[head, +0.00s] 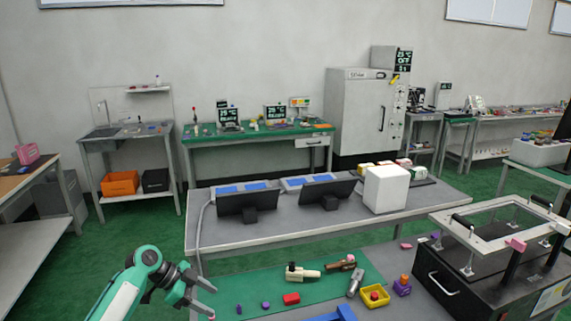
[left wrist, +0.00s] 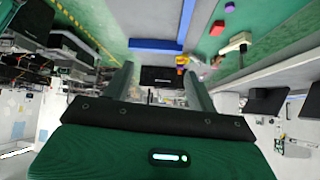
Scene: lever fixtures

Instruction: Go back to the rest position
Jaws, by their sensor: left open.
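My left gripper (head: 203,298) is at the lower left of the head view, over the left end of the near table. Its fingers are apart with nothing between them. In the left wrist view, the two fingers of my left gripper (left wrist: 158,90) stand apart and empty. My right gripper is not in view. A black fixture with a pale frame on top (head: 490,245) stands at the right of the near table, well away from the left gripper.
Green floor lies left of the tables.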

